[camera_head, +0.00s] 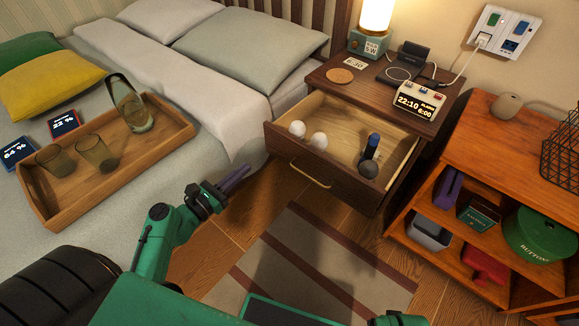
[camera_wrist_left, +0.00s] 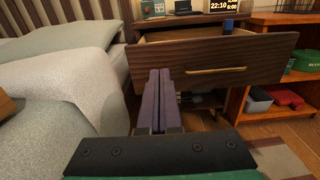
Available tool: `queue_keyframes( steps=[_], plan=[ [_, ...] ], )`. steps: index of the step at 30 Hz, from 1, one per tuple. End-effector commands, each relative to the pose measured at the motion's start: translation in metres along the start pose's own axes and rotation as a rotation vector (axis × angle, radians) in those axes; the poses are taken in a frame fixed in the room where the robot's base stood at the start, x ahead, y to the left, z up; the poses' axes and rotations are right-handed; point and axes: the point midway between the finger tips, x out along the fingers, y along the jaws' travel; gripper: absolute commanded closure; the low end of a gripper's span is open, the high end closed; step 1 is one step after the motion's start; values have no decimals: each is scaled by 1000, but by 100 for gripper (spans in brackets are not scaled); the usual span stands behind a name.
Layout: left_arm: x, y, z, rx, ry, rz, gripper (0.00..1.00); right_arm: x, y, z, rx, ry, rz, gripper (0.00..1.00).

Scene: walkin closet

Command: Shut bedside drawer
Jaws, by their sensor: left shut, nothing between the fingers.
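The bedside drawer (camera_head: 325,177) is pulled well out of the dark wooden bedside table (camera_head: 316,78). It holds two white balls (camera_head: 318,140), a dark blue upright object (camera_head: 371,146) and a grey round object (camera_head: 368,170). Its front with a brass handle (camera_head: 309,174) faces me, and it also shows in the left wrist view (camera_wrist_left: 262,62). My left gripper (camera_head: 241,176) is shut and empty, left of and apart from the drawer front, beside the bed. Its purple fingers (camera_wrist_left: 158,100) point toward the drawer's left part. Only a bit of my right arm (camera_head: 398,320) shows; its fingers are hidden.
The bed with a wooden tray (camera_head: 60,212) of glasses and a carafe is at left. A lamp (camera_head: 375,18), clock (camera_head: 415,100) and charger stand on the bedside table. An orange shelf unit (camera_head: 520,145) is at right. A striped rug (camera_head: 310,270) lies on open floor.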

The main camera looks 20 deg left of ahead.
Motion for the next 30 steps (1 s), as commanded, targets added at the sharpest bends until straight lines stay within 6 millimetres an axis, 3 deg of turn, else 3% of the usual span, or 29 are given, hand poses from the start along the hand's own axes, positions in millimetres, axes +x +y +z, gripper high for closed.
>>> queue_keyframes(
  steps=[5,15,21,30],
  plan=[
    [20,0,7,-9,-10,-3,100,-3,0,0,0,0,0,33],
    [95,0,6,-6,-8,-2,100,-2,0,1,-1,-1,0,33],
    [130,0,5,-6,-6,0,100,-3,0,-3,0,5,-1,33],
    [140,0,5,-6,-4,0,100,-5,-1,-4,1,0,-1,33]
  ],
)
